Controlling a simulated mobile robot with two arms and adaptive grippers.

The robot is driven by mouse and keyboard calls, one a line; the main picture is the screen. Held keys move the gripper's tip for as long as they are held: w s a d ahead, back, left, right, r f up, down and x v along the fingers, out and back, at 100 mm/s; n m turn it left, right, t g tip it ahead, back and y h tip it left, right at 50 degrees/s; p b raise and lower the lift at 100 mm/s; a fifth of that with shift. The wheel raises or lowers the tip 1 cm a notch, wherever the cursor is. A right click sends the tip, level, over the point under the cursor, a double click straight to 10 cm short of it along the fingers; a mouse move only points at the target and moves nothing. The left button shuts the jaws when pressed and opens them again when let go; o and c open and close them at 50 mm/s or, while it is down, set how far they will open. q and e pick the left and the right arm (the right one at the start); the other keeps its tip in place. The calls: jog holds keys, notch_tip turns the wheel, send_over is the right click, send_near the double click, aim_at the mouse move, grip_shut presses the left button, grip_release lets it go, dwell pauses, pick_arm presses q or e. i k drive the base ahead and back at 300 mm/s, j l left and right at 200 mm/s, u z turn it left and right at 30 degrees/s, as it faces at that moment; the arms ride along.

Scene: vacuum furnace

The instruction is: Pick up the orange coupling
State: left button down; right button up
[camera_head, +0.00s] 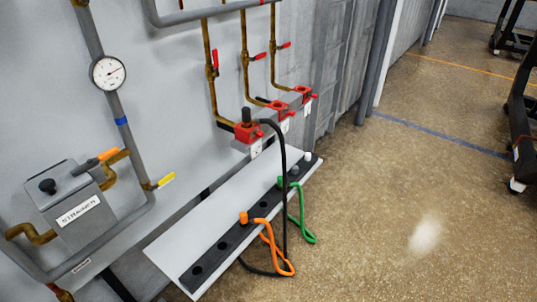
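The orange coupling (243,218) stands upright in the black strip (228,236) that runs along the front of the white shelf (205,206). An orange hose (272,247) runs from it over the shelf's front edge and hangs in a loop. A green coupling (280,182) with a green hose (304,228) sits farther along the same strip. Neither of my grippers shows in the head view.
A black hose (284,150) arches from the red valve block (246,132) down past the shelf, close to the orange hose. A strainer (78,208) and a gauge (107,72) are on the wall to the left.

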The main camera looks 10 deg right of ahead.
aim_at(243, 216)
jog(key=i+l+u, duration=0.3)
jog(key=i+l, duration=0.15)
jog(key=l, duration=0.2)
jog(key=i+l+u, duration=0.15)
jog(key=l, duration=0.2)
jog(key=i+l+u, duration=0.15)
jog(key=l, duration=0.25)
jog(key=i, duration=0.05)
